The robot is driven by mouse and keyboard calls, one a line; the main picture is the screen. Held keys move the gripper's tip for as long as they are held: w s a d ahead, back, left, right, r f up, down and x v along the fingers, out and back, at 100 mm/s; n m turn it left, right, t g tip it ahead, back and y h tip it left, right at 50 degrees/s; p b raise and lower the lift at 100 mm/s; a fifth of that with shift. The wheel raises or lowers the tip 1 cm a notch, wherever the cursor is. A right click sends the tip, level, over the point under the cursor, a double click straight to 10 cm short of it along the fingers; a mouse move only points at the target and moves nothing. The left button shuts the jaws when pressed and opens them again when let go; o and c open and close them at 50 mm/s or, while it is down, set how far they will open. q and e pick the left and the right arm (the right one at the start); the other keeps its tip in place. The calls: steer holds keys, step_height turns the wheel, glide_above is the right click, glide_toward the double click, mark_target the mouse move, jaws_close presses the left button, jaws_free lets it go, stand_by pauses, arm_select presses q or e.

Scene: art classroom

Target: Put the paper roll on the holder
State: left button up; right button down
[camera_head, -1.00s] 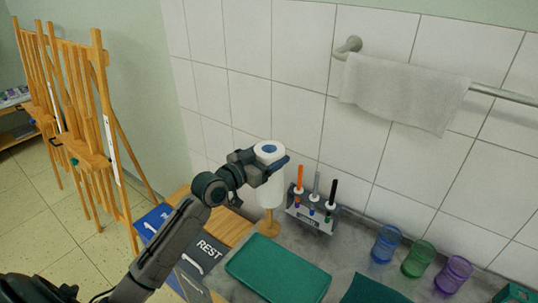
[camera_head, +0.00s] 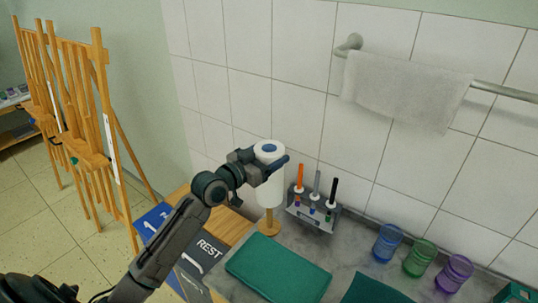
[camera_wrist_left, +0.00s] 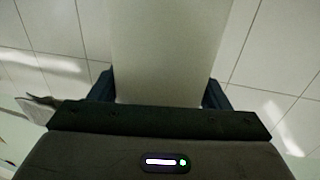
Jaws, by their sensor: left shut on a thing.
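The white paper roll (camera_head: 270,188) stands upright in the head view, with a blue core at its top. My left gripper (camera_head: 270,166) is shut around its upper part. In the left wrist view the roll (camera_wrist_left: 168,50) fills the space between the two dark fingers (camera_wrist_left: 160,92). The wooden holder (camera_head: 268,223) stands on the counter directly below the roll, its round base and lower post showing. The roll's lower end is above the base; whether the post is inside the core is hidden. My right gripper is not in view.
A marker rack (camera_head: 312,212) stands close to the right of the roll. Green mats (camera_head: 278,268), blue, green and purple cups (camera_head: 388,243) lie or stand on the counter. A tiled wall is behind, with a towel (camera_head: 405,88) on a rail. Wooden easels (camera_head: 85,120) stand left.

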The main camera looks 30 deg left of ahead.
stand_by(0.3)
arm_select(q)
step_height(320, 180, down, 7)
steer(key=b, duration=0.6)
steer(key=shift+b, duration=0.3)
stand_by(0.9)
steer(key=shift+f, duration=0.15)
stand_by(0.3)
steer(key=shift+f+b, duration=2.65)
steer(key=shift+f, duration=0.15)
steer(key=o, duration=1.4)
steer(key=shift+o, duration=0.5)
